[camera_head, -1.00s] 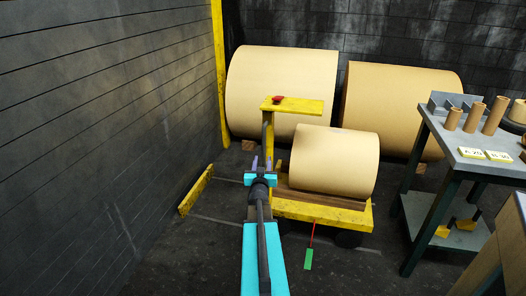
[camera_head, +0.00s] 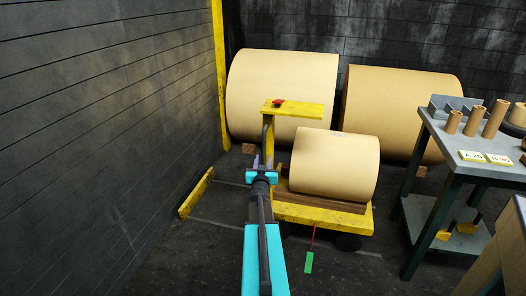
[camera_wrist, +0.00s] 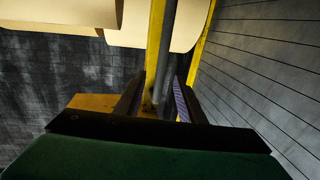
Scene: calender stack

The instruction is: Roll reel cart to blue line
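The reel cart (camera_head: 318,213) is a low yellow cart with a kraft paper reel (camera_head: 336,165) lying on its wooden cradle. A red rod with a green tag (camera_head: 309,262) hangs at the cart's front. My gripper (camera_head: 262,163) is at the post. In the wrist view my gripper (camera_wrist: 158,92) looks open, with the grey post (camera_wrist: 168,45) between or just beyond its fingers. Contact cannot be told. No blue line is visible; the floor lines look pale grey.
Two large reels (camera_head: 282,95) (camera_head: 400,110) stand behind the cart. A dark plank wall (camera_head: 100,140) is on the left, with a low yellow barrier (camera_head: 196,193) near it. A workbench (camera_head: 450,150) with cores stands on the right. Floor in front is open.

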